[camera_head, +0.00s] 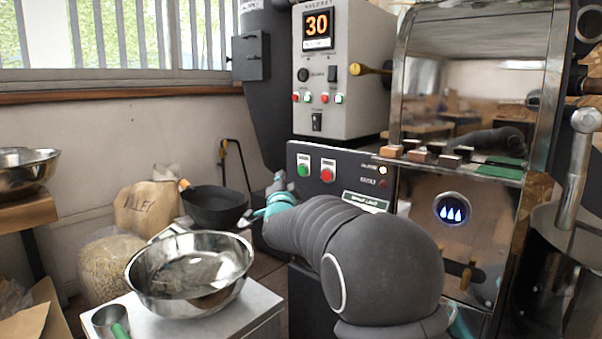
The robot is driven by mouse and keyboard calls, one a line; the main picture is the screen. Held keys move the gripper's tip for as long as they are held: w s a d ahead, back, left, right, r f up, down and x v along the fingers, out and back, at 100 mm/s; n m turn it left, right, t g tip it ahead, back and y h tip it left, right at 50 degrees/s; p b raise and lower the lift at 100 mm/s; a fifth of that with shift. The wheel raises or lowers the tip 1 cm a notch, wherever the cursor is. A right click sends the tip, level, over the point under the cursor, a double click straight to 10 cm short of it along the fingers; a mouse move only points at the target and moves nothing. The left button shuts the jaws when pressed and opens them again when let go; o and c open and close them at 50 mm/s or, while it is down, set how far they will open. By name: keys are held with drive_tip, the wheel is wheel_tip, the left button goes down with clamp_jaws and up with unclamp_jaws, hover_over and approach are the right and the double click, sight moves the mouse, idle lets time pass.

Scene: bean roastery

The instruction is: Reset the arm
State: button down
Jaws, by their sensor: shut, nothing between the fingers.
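My arm reaches from the lower right toward the machine's dark lower control panel (342,165). My gripper (278,182) is small and partly hidden behind my own arm. It is shut and empty, close in the picture to the panel's green button (303,166). A red button (327,170) sits to the right of the green one. I cannot tell whether my gripper touches the panel.
A steel bowl (190,270) stands on a small white table (235,318) left of my arm, with a green-handled scoop (112,322) beside it. A black pan (214,205) is behind. The roaster's display (318,24) reads 30. A shiny metal panel (470,215) stands at right.

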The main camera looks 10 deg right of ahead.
idle(0.4)
drive_tip(key=s+f+n+g+y+p, duration=0.1)
drive_tip(key=s+f+n+g, duration=0.3)
drive_tip(key=s, duration=1.3)
drive_tip(key=s+d+f+n+g+y+p, duration=0.1)
drive_tip(key=s+f+n+g+p, duration=0.2)
drive_tip(key=s, duration=1.4)
drive_tip(key=s+f+n+g+y+p, duration=0.1)
drive_tip(key=s+f+n+g, duration=0.4)
drive_tip(key=s, duration=1.2)
drive_tip(key=n+g+p, duration=0.1)
drive_tip(key=g, duration=0.1)
drive_tip(key=shift+s+d+f+n+g+y, duration=0.15)
drive_tip(key=shift+d+n+g+y, duration=0.05)
drive_tip(key=shift+n+g+y, duration=0.1)
